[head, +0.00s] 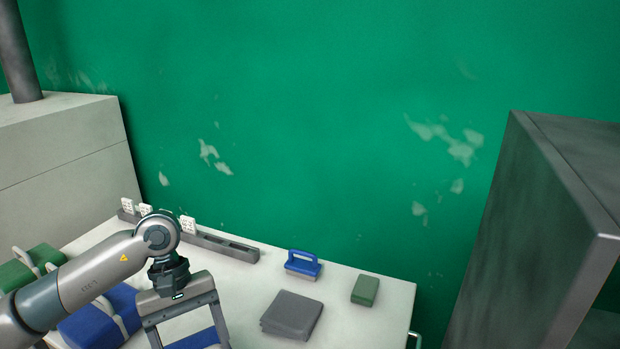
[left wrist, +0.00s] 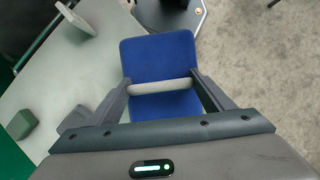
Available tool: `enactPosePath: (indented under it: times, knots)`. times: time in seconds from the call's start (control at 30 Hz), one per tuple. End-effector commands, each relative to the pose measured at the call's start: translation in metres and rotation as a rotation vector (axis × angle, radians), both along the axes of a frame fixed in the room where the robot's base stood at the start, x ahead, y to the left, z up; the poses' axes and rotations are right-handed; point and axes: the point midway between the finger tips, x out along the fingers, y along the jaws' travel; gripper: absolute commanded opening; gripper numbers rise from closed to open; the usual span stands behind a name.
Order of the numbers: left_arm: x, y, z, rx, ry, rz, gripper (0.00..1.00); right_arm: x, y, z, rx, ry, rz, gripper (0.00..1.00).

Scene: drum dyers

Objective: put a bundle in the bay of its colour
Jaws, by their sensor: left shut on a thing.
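My left gripper (head: 188,325) is low in the head view, in front of the table. It is shut on the pale strap of a blue bundle (left wrist: 160,58). In the left wrist view the strap (left wrist: 160,87) runs between the two fingers. A sliver of this bundle (head: 200,340) shows between the fingers in the head view. Another blue bundle (head: 82,328) with a pale strap lies at the table's left, partly behind my arm. A green strapped bundle (head: 42,258) lies further left. No bay can be clearly made out. My right gripper is out of view.
On the white table (head: 245,290) are a grey folded stack (head: 291,315), a blue handled block (head: 303,265) and a green block (head: 365,290). A dark slotted rail (head: 225,245) with white tags runs along the back. A grey cabinet (head: 540,220) stands at right.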

Motion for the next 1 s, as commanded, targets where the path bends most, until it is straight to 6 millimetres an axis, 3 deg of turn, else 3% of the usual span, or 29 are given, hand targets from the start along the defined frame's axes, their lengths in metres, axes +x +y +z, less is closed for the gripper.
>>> enactPosePath:
  times: [0.2,0.4,1.0]
  knots:
    - [-0.017,-0.001,-0.002,0.000,-0.003,-0.344,0.12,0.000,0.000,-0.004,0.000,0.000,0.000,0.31]
    - [-0.026,0.000,-0.002,0.000,-0.003,-0.529,0.12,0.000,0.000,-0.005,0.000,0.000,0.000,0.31]
    - [-0.028,0.000,-0.002,0.000,-0.005,-0.580,0.12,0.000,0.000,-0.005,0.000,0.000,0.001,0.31]
